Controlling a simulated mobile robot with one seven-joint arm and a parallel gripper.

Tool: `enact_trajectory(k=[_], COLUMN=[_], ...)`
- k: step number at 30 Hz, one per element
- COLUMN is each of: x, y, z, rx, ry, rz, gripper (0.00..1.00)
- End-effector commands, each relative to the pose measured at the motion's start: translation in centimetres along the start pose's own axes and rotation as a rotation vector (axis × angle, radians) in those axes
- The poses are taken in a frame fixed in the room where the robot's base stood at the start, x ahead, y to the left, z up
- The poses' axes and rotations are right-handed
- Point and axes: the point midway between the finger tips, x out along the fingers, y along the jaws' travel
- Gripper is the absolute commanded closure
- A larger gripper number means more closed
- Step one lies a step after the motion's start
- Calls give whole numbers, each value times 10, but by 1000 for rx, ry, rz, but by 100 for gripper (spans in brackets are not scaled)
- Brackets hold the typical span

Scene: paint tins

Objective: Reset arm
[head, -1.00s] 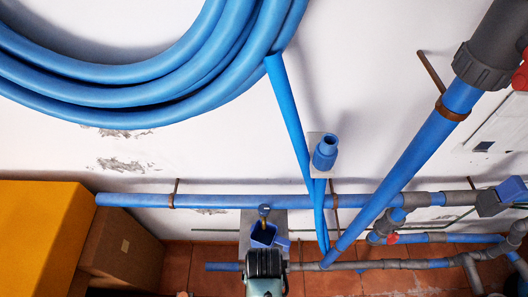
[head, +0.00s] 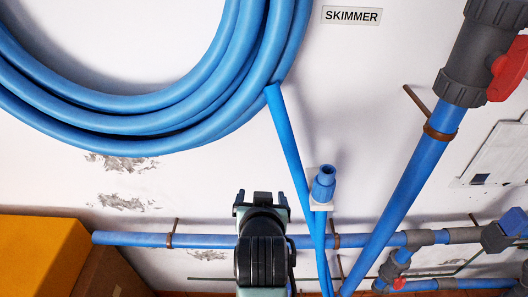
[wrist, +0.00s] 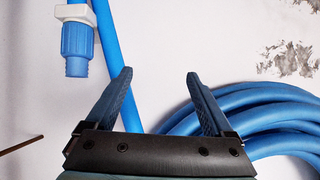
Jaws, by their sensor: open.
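My gripper (head: 261,197) is raised in front of the white wall in the head view, level with the long horizontal blue pipe and left of a small blue fitting.
A coiled blue hose (head: 150,110) hangs at the upper left. A blue fitting (head: 323,183) sits on a white wall bracket. A thick slanting pipe (head: 405,190) with a red-handled valve (head: 508,68) stands at right. An orange box (head: 40,255) is at lower left.

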Motion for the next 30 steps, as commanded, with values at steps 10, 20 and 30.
enact_trajectory(k=[10, 20, 30], x=[-151, -327, -354], y=[-13, -17, -18], z=[-216, -282, -285], rx=[-38, -65, -69], ry=[772, 1312, 1387], rz=[-31, -33, -32], gripper=[13, 13, 13])
